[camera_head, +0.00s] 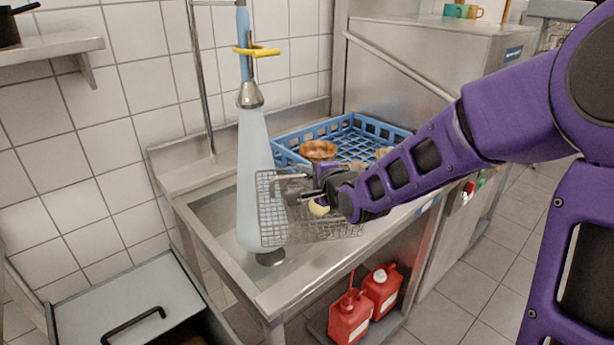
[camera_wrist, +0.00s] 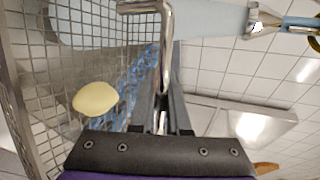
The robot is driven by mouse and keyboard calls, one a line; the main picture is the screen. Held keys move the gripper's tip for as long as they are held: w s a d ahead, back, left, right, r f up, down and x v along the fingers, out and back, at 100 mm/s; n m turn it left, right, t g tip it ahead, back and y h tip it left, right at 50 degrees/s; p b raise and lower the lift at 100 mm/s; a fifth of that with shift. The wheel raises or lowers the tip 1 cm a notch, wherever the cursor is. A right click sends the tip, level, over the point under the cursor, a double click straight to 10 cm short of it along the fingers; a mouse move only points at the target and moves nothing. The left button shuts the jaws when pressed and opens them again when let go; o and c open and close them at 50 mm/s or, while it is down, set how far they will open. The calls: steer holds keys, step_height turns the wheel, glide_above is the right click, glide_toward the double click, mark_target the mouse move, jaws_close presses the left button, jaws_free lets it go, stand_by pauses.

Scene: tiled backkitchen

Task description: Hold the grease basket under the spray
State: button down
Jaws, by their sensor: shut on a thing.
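The grease basket (camera_head: 340,231) is a grey wire-mesh box, held over the sink in the head view. Its mesh (camera_wrist: 105,30) fills the left of the wrist view. My gripper (camera_head: 310,192) is shut on the basket's bent metal handle (camera_wrist: 165,50), with the fingers (camera_wrist: 168,115) on either side of it. The spray nozzle (camera_head: 250,96) hangs above, and a pale blue cone of spray (camera_head: 256,145) falls from it. The basket's left end overlaps this cone in the head view. A pale yellow oval lump (camera_wrist: 95,98) shows at the mesh; whether it lies inside is unclear.
A blue crate (camera_head: 290,142) with a brown bowl (camera_head: 318,150) stands behind the basket. The steel sink (camera_head: 215,215) has a drain (camera_head: 271,257) below the spray. Red canisters (camera_head: 350,318) stand underneath. A steel machine (camera_head: 430,60) stands at the back right.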

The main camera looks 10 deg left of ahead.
steer(key=w+a+f+b, duration=0.3)
steer(key=w+a+b, duration=0.1)
steer(key=w+a, duration=0.3)
steer(key=w+a+f+b, duration=0.3)
steer(key=w+a, duration=0.3)
steer(key=a, duration=0.2)
steer(key=shift+w+a+f+b, duration=0.2)
steer(key=shift+w+f+b, duration=0.2)
steer(key=shift+b, duration=0.15)
steer(key=shift+d, duration=0.1)
stand_by(0.4)
steer(key=shift+w+d+b, duration=0.9)
steer(key=shift+w+b, duration=0.05)
steer(key=shift+w, duration=0.1)
steer(key=shift+d+r, duration=0.1)
